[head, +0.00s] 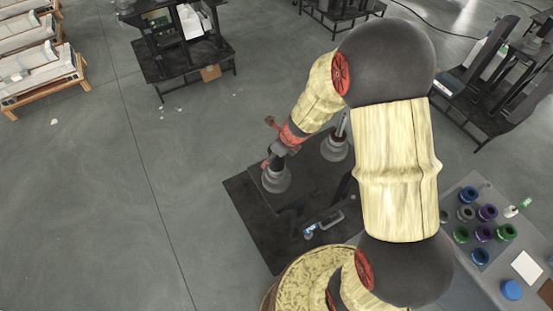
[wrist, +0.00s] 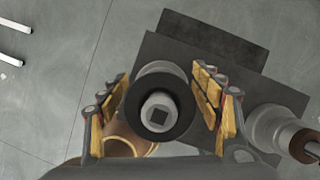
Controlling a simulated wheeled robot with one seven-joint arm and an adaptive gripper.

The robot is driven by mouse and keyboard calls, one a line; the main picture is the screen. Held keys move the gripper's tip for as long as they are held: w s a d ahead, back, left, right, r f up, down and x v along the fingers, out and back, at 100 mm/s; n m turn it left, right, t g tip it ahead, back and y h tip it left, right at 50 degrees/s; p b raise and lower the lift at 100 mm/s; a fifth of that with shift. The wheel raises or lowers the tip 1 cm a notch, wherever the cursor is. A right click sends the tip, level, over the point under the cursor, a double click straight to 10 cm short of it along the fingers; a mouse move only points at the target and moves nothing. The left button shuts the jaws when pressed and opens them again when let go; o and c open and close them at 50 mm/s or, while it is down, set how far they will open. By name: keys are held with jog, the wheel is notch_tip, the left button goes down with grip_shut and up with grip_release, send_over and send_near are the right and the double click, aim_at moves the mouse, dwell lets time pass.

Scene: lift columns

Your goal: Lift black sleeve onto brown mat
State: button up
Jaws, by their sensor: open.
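A black sleeve (wrist: 142,122) shows in the wrist view as a dark ring around a grey post top with a square hole. My gripper (wrist: 160,100) is open, with its fingers on either side of the sleeve and a gap showing. In the head view my gripper (head: 279,152) is above the left grey column (head: 276,182) on the dark stand; the arm partly hides it, and the sleeve cannot be made out there. A brown patch (head: 547,291), perhaps the brown mat, lies on the grey table at the right edge, partly cut off.
A second grey column (head: 336,148) stands close by; it also shows in the wrist view (wrist: 275,128). The grey table (head: 478,283) holds several coloured rings, a pale sheet (head: 526,267) and a blue lid (head: 512,290). A blue-handled tool (head: 324,225) lies on the stand.

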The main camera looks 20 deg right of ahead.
jog(key=shift+w+f, duration=0.15)
jog(key=shift+f, duration=0.05)
jog(key=shift+c, duration=0.9)
jog(key=c, duration=1.1)
jog(key=shift+r, duration=0.1)
jog(key=shift+c, duration=0.6)
notch_tip(320, 180, up, 18)
jog(key=p, duration=0.6)
jog(key=shift+r, duration=0.15)
